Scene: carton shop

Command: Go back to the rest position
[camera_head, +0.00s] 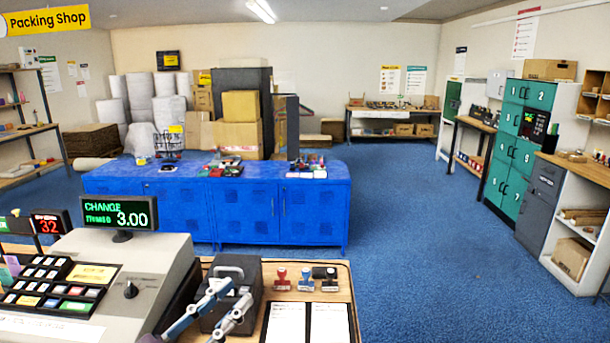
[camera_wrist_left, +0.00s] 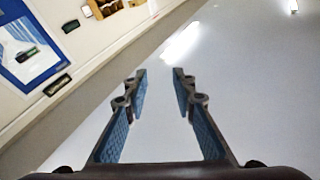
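My left gripper (camera_head: 236,291) shows at the bottom of the head view, in front of the black device on the counter. Its two fingers are apart with nothing between them. In the left wrist view the left gripper (camera_wrist_left: 159,72) is open and empty, with blue pads on its fingers. Behind its fingertips only pale ceiling shows. My right gripper is in neither view.
A grey cash register (camera_head: 150,262) stands close at the left. A black device (camera_head: 240,270), several stamps (camera_head: 306,279) and white sheets (camera_head: 286,322) are on the wooden counter. A blue cabinet (camera_head: 232,213) stands beyond. Blue floor (camera_head: 430,260) is clear at the right.

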